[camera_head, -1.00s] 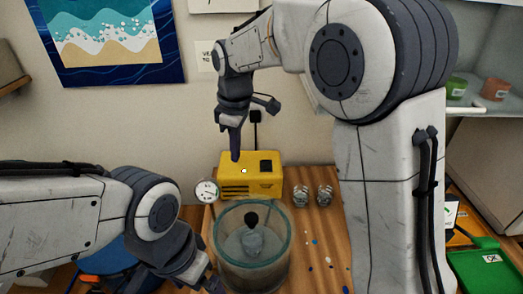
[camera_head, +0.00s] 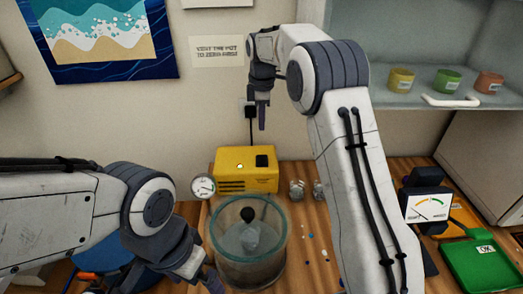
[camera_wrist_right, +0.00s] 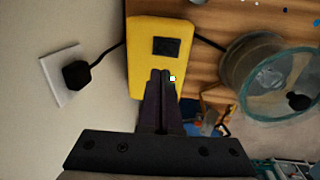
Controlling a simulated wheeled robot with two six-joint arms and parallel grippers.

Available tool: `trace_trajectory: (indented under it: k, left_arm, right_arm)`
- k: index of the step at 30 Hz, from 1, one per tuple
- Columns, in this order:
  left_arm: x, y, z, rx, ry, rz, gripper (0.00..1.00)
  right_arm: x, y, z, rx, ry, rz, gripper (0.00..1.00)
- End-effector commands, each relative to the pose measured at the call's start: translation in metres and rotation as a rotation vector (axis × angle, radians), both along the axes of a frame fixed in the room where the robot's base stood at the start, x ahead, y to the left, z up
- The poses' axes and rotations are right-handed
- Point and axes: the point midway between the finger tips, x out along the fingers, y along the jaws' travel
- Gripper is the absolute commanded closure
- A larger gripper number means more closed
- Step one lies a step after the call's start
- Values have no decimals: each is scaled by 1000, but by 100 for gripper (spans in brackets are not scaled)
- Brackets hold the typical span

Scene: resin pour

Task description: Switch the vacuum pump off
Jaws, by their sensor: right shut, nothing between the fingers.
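The yellow vacuum pump (camera_head: 230,181) stands at the back of the wooden table, near the wall. A black square switch (camera_head: 262,160) sits on its top, and a small pale light (camera_head: 240,166) shows beside it. In the right wrist view the pump (camera_wrist_right: 140,70), its black switch (camera_wrist_right: 167,47) and the light (camera_wrist_right: 173,78) show past my fingertips. My right gripper (camera_head: 262,126) is shut and empty, pointing down above the pump and apart from it; its fingers show in the wrist view (camera_wrist_right: 161,76). My left gripper (camera_head: 207,278) is low beside the glass pot, its jaw state unclear.
The round glass pot (camera_head: 222,240) stands in front of the pump, with a dial gauge (camera_head: 203,187) at left. Small metal parts (camera_head: 297,189) stand right of the pump. A wall plug (camera_head: 250,106) and cord are behind.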

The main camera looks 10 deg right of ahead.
Motion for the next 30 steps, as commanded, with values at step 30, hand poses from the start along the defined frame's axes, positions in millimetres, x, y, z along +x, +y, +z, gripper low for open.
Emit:
trace_trajectory:
  k: [30]
  left_arm:
    - [0,0,38,0,0,2,0]
  right_arm:
    - [14,-3,-125,0,-1,-1,100]
